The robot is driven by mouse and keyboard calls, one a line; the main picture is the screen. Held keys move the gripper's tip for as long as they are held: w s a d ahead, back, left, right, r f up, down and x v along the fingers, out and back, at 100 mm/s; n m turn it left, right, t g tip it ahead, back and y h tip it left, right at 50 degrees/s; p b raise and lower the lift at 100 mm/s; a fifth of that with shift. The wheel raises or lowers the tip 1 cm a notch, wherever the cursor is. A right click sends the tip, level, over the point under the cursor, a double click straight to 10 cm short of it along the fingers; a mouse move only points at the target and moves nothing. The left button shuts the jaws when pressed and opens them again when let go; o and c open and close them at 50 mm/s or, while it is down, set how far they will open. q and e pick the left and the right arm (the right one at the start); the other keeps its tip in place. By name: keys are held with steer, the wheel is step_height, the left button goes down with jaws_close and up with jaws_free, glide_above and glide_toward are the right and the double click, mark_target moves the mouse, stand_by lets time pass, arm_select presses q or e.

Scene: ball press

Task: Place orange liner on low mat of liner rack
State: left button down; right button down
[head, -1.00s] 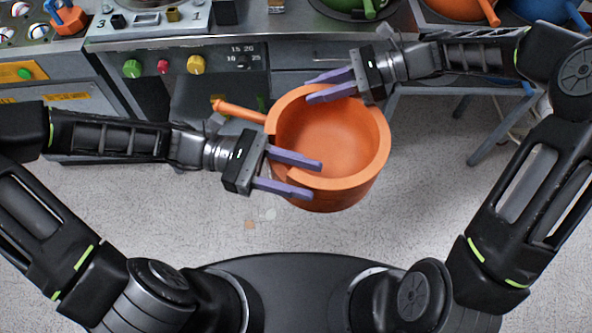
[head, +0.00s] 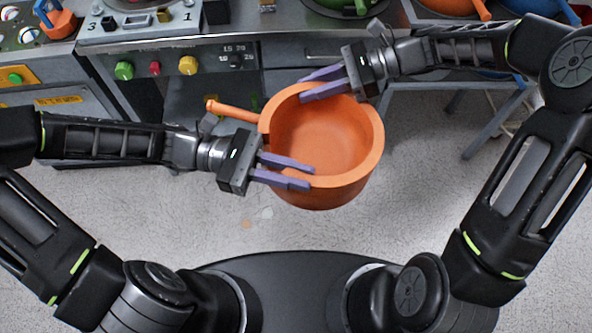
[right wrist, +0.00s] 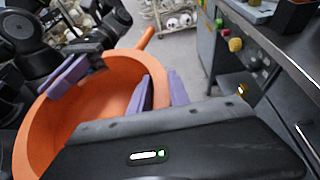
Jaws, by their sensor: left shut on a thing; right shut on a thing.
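The orange liner (head: 350,140) is a round open pot with a side handle (head: 232,112) pointing to the upper left. It is held in the air over the floor, in front of the bench. My left gripper (head: 286,174) is shut on its near left rim, one finger inside and one outside. My right gripper (head: 323,86) is shut on its far rim. The orange liner also shows in the right wrist view (right wrist: 85,105), with my right gripper (right wrist: 158,92) on its wall and my left gripper (right wrist: 72,75) on the opposite side. I cannot make out the low mat.
A grey bench with a control panel (head: 185,65) stands behind the liner. Bare floor (head: 300,235) lies between my base and the bench.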

steer(key=shift+d, duration=0.1)
stand_by(0.5)
steer(key=c, duration=1.1)
jaws_free()
steer(key=shift+c, duration=0.2)
steer(key=s+v, duration=0.1)
steer(key=v, duration=1.1)
steer(key=shift+w, duration=0.45)
